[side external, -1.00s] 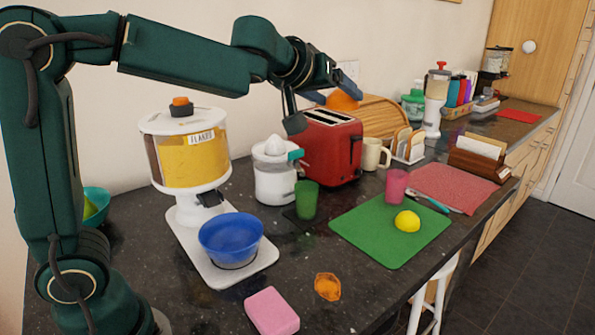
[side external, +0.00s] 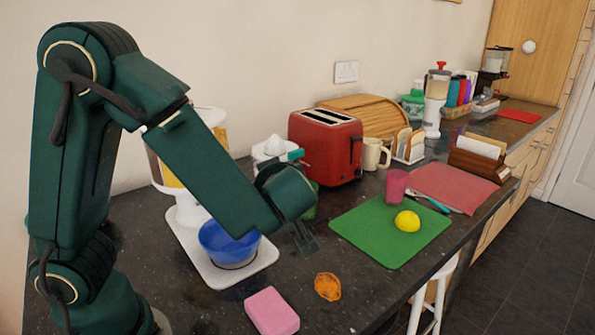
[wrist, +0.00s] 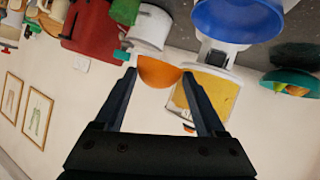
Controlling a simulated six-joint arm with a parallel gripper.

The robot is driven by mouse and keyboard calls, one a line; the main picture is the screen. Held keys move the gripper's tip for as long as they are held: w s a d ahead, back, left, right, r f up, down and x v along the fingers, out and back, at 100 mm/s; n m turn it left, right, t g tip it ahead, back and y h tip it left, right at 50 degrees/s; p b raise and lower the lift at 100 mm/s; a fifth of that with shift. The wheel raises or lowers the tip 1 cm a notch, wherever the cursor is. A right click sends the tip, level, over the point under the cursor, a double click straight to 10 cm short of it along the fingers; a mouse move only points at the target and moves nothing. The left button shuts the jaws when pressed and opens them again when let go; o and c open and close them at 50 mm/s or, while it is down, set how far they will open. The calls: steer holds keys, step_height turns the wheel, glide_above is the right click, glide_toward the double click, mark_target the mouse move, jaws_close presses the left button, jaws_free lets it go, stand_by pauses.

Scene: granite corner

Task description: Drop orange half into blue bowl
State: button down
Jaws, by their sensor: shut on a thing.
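The orange half (wrist: 158,72) is pinched between the two fingertips of my gripper (wrist: 160,77) in the wrist view. The blue bowl (side external: 222,244) stands on the white base of the flakes dispenser, partly behind my forearm. It also shows at the top of the wrist view (wrist: 238,22), apart from the orange half. I cannot see inside the bowl.
The flakes dispenser (side external: 211,119) rises behind the bowl and my arm. A white juicer (side external: 268,150) and red toaster (side external: 326,150) stand beyond. A pink sponge (side external: 271,311) and a brown-orange shrivelled piece (side external: 327,287) lie in front. A green board (side external: 390,232) with a lemon is right.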

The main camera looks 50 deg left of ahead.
steer(key=shift+s+a+f+n+g+y, duration=0.2)
steer(key=shift+s+a+f+n+g, duration=0.3)
steer(key=shift+s+f+n+g, duration=0.8)
steer(key=shift+s+a+f+n+g+y, duration=0.2)
steer(key=shift+s+a+f+n+g, duration=0.3)
steer(key=shift+f, duration=1.55)
steer(key=shift+s+a+f+n+g+y, duration=0.2)
steer(key=shift+s+a+f+n+g, duration=0.4)
steer(key=shift+s+f, duration=0.85)
steer(key=shift+w+d+f, duration=0.1)
steer(key=shift+w+f, duration=0.05)
steer(key=shift+w, duration=0.1)
jaws_free()
